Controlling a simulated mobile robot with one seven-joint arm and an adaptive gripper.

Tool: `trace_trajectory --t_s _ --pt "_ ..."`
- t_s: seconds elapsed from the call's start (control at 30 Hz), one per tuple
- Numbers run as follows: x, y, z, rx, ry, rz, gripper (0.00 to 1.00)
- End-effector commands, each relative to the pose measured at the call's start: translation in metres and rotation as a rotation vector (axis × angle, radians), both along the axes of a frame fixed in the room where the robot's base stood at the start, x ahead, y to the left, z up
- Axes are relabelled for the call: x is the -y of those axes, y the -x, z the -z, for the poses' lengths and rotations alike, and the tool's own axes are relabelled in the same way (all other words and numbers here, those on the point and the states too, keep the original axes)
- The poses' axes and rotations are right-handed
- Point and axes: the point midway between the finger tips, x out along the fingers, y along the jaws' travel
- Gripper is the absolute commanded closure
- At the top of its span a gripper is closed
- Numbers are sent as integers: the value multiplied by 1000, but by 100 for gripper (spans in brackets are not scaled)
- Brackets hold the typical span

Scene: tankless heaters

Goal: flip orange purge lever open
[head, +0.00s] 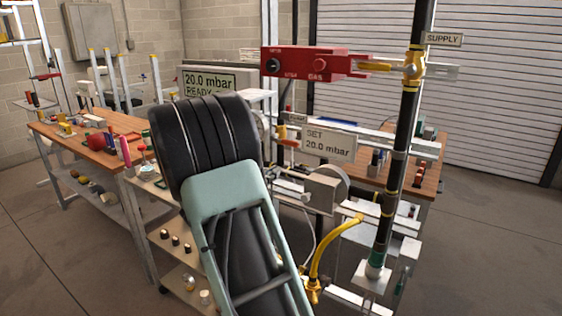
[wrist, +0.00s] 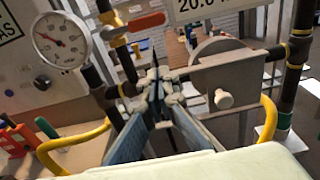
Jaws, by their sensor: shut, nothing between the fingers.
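The orange purge lever (wrist: 147,21) shows at the top of the wrist view, sticking out sideways from a dark pipe beside the round gauge. In the head view a small orange lever (head: 289,142) shows left of the "SET 20.0 mbar" sign. My gripper (wrist: 156,78) is shut and empty in the wrist view. Its fingertips point up the picture, below the lever and apart from it in the picture; the depth gap is hard to tell. In the head view my arm hides most of the gripper.
A pressure gauge (wrist: 61,40) is left of the fingers, and a grey plate with a round knob (wrist: 224,98) is to the right. Yellow hoses (wrist: 75,143) run on both sides. A red gas box (head: 300,64) and a black supply pipe (head: 402,120) stand above and right.

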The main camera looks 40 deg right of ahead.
Motion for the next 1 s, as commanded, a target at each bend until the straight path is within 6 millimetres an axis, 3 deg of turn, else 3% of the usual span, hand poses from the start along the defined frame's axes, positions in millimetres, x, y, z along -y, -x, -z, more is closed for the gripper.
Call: trace_trajectory --t_s 0.47,0.7,1.0 --pt "88 -34 7 0 0 6 100" --pt "79 -32 -26 2 -1 1 100" --pt "77 -31 -32 0 -1 1 100"
